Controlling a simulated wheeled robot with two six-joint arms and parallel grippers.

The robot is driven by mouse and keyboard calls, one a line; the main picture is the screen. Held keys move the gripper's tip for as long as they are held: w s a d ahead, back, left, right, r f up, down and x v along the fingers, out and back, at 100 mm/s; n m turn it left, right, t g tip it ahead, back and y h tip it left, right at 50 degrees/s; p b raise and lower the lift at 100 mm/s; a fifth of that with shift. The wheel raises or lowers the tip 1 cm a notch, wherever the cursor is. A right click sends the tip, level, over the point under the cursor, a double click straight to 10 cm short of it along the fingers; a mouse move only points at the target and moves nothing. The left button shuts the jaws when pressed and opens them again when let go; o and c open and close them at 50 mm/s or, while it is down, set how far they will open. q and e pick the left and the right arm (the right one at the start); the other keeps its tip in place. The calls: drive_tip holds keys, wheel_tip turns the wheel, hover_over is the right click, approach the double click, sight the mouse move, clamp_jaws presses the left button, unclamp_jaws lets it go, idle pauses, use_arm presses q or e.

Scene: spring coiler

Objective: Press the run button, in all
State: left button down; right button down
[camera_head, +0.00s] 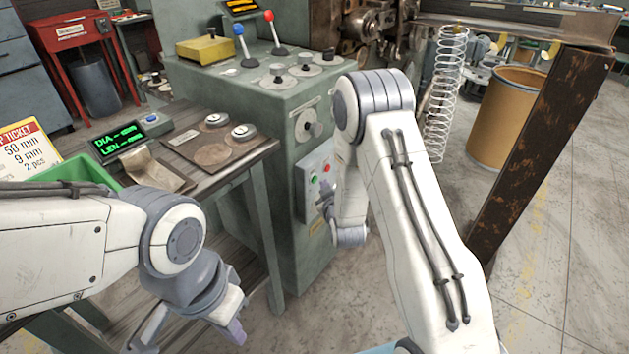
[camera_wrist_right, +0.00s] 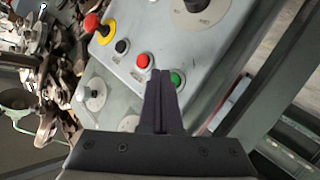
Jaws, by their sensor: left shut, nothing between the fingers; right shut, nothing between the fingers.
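The green button (camera_wrist_right: 177,79) sits on a light grey control panel (camera_wrist_right: 150,95) in the right wrist view, beside a red button (camera_wrist_right: 142,61); I cannot read their labels. The green button also shows in the head view (camera_head: 314,178) on the side of the green machine. My right gripper (camera_wrist_right: 160,74) is shut and empty, its fingertips close to the green button, just to its left in the wrist view. I cannot tell whether they touch the panel. My left gripper (camera_head: 190,338) is shut and empty, low at the left, far from the panel.
A black button (camera_wrist_right: 121,46) and a red mushroom knob (camera_wrist_right: 92,23) on yellow share the panel. A bench with a green display (camera_head: 118,140) stands left of the machine (camera_head: 270,200). A hanging spring (camera_head: 446,95), a brown bin (camera_head: 507,115) and a rusty post (camera_head: 545,150) are to the right.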

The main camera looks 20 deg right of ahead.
drive_tip(key=shift+w, duration=0.1)
drive_tip(key=shift+w+a, duration=0.25)
drive_tip(key=shift+w+a, duration=0.25)
drive_tip(key=shift+w, duration=0.1)
idle(0.6)
idle(0.4)
drive_tip(key=shift+s+d, duration=0.5)
drive_tip(key=shift+s, duration=0.15)
drive_tip(key=shift+s+d+b, duration=0.1)
drive_tip(key=shift+b, duration=0.2)
drive_tip(key=s+d, duration=0.1)
drive_tip(key=s, duration=0.1)
drive_tip(key=s+d, duration=0.1)
drive_tip(key=d, duration=0.1)
drive_tip(key=shift+s+b, duration=0.4)
